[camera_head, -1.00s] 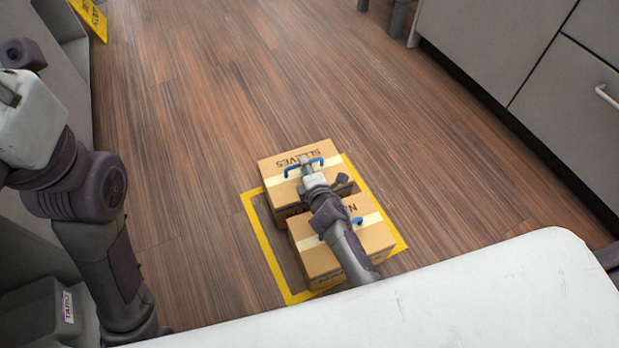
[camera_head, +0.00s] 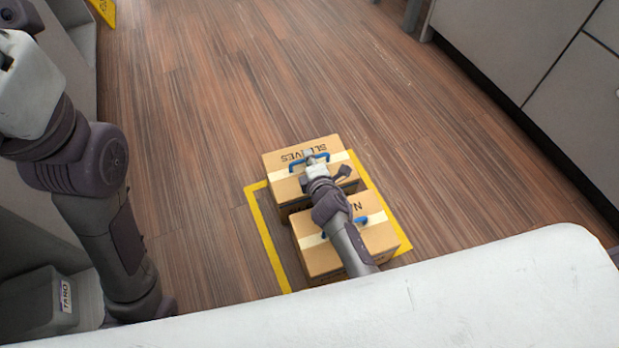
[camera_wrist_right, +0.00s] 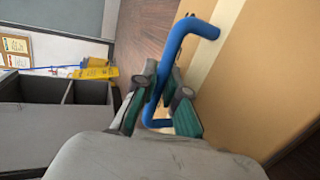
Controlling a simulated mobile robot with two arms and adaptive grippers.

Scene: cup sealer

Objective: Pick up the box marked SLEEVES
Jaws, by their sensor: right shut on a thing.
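The box marked SLEEVES (camera_head: 283,162) is a brown carton with a pale tape strip and a blue handle (camera_head: 294,168) on top. It stands on the floor at the far end of a yellow marked area. My right gripper (camera_head: 317,161) is over its top, and in the right wrist view the fingers (camera_wrist_right: 166,100) are closed around the blue handle (camera_wrist_right: 178,42). The box face (camera_wrist_right: 265,75) fills the right of that view. My left arm (camera_head: 90,190) shows at the left, but its gripper is out of frame.
A second brown box (camera_head: 318,262) with a blue handle stands just nearer, under my right forearm. Yellow tape (camera_head: 262,232) outlines the area. Grey cabinets (camera_head: 540,60) line the right. A yellow floor sign (camera_head: 106,8) is at top left. The wood floor beyond the boxes is clear.

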